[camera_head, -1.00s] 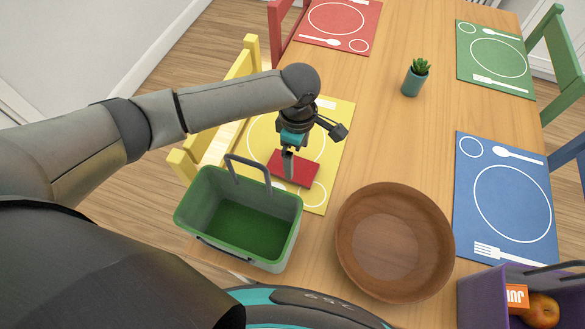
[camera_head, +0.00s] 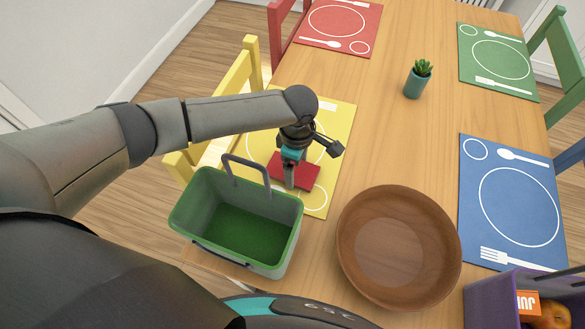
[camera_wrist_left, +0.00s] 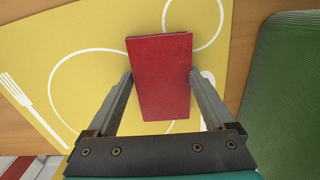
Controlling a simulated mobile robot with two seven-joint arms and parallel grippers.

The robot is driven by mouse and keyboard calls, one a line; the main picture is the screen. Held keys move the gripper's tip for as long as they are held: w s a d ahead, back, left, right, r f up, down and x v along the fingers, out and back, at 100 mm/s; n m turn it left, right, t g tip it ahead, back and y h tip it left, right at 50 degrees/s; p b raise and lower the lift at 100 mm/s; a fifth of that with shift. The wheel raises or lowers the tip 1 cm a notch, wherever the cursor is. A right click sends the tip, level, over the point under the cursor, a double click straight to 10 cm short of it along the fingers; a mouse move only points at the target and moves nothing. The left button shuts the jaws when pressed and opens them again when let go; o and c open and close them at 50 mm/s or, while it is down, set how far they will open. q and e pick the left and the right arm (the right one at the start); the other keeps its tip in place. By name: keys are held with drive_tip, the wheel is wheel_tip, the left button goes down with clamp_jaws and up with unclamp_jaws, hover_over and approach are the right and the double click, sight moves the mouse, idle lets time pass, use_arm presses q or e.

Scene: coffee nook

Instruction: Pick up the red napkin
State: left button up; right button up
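The red napkin (camera_head: 306,172) is a flat folded rectangle on the yellow placemat (camera_head: 341,122). My left gripper (camera_head: 289,184) points down over the napkin in the head view. In the left wrist view the napkin (camera_wrist_left: 161,80) lies between the two spread fingers of my left gripper (camera_wrist_left: 160,80), with a narrow gap on each side. The gripper is open and nothing is held. My right gripper does not show in either view.
A green basket (camera_head: 185,215) with a raised handle stands close to my left gripper. A brown bowl (camera_head: 395,250) is to the right. A potted plant (camera_head: 417,80), blue placemat (camera_head: 512,205) and purple basket (camera_head: 490,300) lie further right. A yellow chair (camera_head: 253,65) stands at the table's left edge.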

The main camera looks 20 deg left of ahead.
use_arm(q)
drive_tip(key=c, duration=0.6)
drive_tip(key=shift+o, duration=0.2)
